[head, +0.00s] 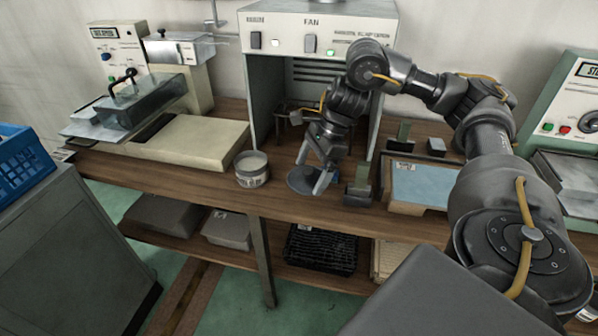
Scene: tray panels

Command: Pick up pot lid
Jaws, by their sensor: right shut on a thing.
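The pot lid is a dark grey round disc (300,181) at the front middle of the wooden bench. My right gripper (317,183) reaches down over it from the right and is shut on the lid, at its right side. The fingers partly cover the lid. I cannot tell whether the lid rests on the bench or is slightly raised. My left gripper is not in view.
A small grey round container (252,170) stands left of the lid. A dark green upright holder (359,186) stands close on the right, beside a blue-topped tray (421,184). Behind is a fan hood (318,32). A beige slab (190,143) lies left.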

